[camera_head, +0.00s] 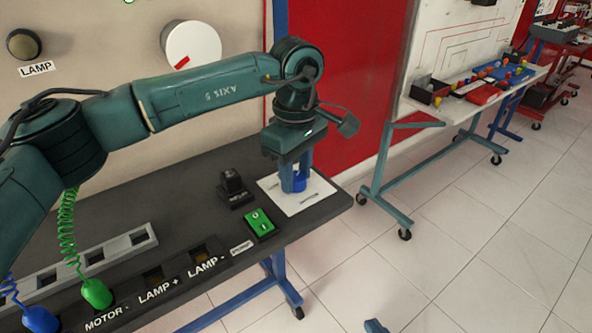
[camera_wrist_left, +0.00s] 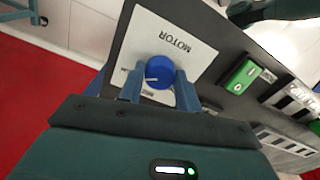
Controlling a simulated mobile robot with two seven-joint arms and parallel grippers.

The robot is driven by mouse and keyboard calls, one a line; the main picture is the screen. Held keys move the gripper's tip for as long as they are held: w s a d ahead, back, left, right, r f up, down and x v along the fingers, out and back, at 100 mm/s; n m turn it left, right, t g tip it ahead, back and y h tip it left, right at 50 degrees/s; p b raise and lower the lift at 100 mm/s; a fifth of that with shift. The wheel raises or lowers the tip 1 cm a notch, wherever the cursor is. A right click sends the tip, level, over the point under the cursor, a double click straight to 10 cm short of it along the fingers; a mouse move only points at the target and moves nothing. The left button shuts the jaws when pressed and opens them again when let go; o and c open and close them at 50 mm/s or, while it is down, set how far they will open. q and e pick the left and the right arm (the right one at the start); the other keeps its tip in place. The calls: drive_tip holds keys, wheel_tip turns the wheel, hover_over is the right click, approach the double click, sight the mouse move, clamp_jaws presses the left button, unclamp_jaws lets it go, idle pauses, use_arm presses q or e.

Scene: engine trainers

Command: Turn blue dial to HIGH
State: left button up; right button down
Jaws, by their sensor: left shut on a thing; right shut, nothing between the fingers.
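The blue dial (camera_wrist_left: 160,71) sits on a white plate (camera_wrist_left: 205,58) marked MOTOR, which reads upside down in the left wrist view. A pale pointer line on the dial points left in that view. My left gripper (camera_wrist_left: 158,76) is shut on the dial, one blue finger on each side. In the head view my left gripper (camera_head: 294,178) points down at the plate (camera_head: 318,196), and its fingers mostly cover the dial (camera_head: 300,185). The small plate lettering is too blurred to read. The blue fingertips of my right gripper (camera_head: 375,326) just show at the bottom edge, shut and away from the bench.
A green switch (camera_head: 259,223) and a black knob block (camera_head: 233,188) stand close left of the plate on the dark bench (camera_head: 180,205). Green and blue plugs (camera_head: 97,293) with coiled leads lie at the front left. A white wall dial (camera_head: 194,45) is behind my arm.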

sight(296, 176)
use_arm(q)
drive_tip(key=o, duration=1)
drive_tip(key=shift+c, duration=0.2)
wheel_tip(296, 176, up, 13)
drive_tip(key=shift+r+p, duration=0.15)
drive_tip(key=shift+p, duration=0.2)
use_arm(e)
drive_tip(key=shift+w+a+f, duration=0.1)
drive_tip(key=shift+w+a, duration=0.05)
drive_tip(key=shift+a, duration=0.05)
